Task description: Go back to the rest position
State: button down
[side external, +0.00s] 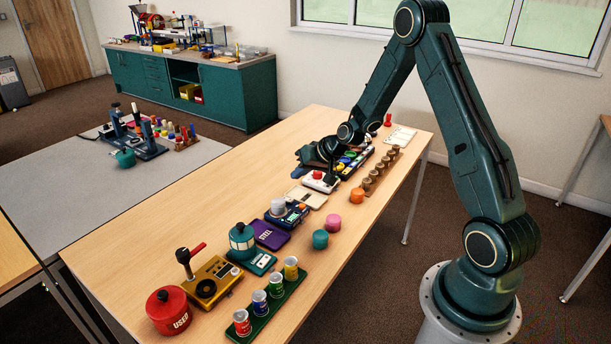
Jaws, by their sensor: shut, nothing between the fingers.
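My gripper (308,156) is at the end of my dark green arm, low over the far half of the long wooden table (190,222). It is shut with nothing seen in it. Its fingertips are small and dark here and partly hidden by the wrist. I cannot tell whether the gripper touches either.
A row of brown knobs (376,178) and pink (333,222), orange (357,195) and teal (320,239) pieces lie along the right side. Nearer stand a lever box (211,282), a red pot (168,311) and a green can rack (268,319). The table's left strip is clear.

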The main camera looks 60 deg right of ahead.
jog(key=s+a+r+n+g, duration=0.1)
jog(key=s+a+r+n, duration=0.1)
jog(key=s+a+r, duration=0.55)
jog(key=s+a+r+n+g, duration=0.1)
jog(key=s+a+r+n, duration=0.3)
jog(key=r, duration=0.7)
jog(key=s+a+r, duration=0.2)
jog(key=s+a, duration=0.1)
jog(key=s, duration=0.6)
jog(key=s+a+r+g+h, duration=0.1)
jog(key=s+a+r, duration=0.2)
jog(key=s, duration=0.7)
jog(key=shift+s, duration=0.25)
